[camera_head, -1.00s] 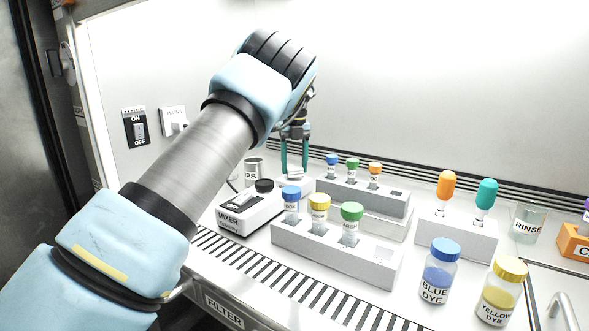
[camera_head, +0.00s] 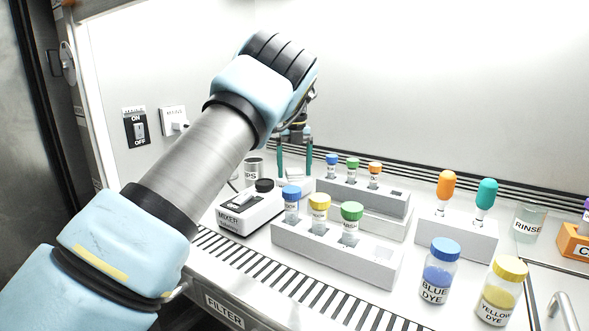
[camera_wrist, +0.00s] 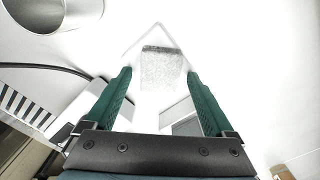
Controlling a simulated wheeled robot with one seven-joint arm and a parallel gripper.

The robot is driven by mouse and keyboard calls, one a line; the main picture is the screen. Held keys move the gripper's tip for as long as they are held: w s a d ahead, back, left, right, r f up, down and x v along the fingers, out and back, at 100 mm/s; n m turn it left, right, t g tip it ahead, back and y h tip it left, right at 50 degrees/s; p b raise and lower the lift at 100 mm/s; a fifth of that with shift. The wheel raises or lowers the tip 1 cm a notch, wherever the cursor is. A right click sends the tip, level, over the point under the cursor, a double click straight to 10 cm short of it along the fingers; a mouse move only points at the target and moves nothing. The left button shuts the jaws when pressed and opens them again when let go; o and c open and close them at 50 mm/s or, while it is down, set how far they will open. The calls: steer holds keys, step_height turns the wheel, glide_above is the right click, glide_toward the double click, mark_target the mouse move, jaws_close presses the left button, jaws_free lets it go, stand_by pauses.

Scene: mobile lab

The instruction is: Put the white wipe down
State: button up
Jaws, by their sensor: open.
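My gripper (camera_head: 294,172) is open, its two green fingers spread apart low behind the mixer. In the wrist view, my gripper (camera_wrist: 158,73) has nothing pinched between its fingers. A pale, textured patch that looks like the white wipe (camera_wrist: 162,70) lies just beyond and between the fingertips, apart from both. It sits within a faint white outlined shape on the white surface. In the head view the wipe is small and hard to make out between the fingers.
The mixer (camera_head: 248,208) stands in front of my gripper. A front rack (camera_head: 340,258) and a rear rack (camera_head: 365,196) with capped vials stand to the right. A tips cup (camera_head: 254,169) is close on the left. Blue dye (camera_head: 438,272) and yellow dye (camera_head: 500,292) bottles stand front right.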

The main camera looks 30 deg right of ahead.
mark_target(294, 171)
step_height(294, 171, up, 12)
steer(key=p, duration=0.1)
stand_by(0.7)
